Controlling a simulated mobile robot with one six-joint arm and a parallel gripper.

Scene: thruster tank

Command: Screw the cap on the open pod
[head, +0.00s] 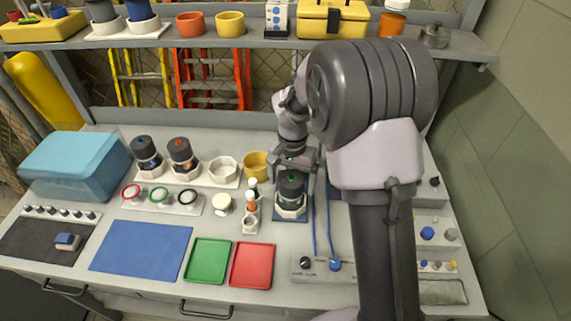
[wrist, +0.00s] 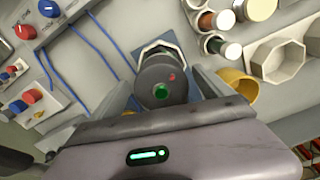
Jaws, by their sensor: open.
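A dark pod (head: 291,186) with a green centre on top stands upright in a white octagonal holder at mid-bench. My gripper (head: 297,168) is just above the pod, pointing down. In the wrist view the open fingers of my gripper (wrist: 165,84) stand on both sides of the dark top, with gaps visible. Two more dark pods, one blue-topped (head: 146,153) and one orange-topped (head: 182,154), stand at the left.
An empty octagonal holder (head: 223,170) and a yellow cup (head: 256,165) stand left of the pod. Small bottles (head: 251,208) stand close by. Blue cables run right of it to a knob panel (head: 318,268). Green (head: 207,260) and red (head: 252,265) trays lie in front.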

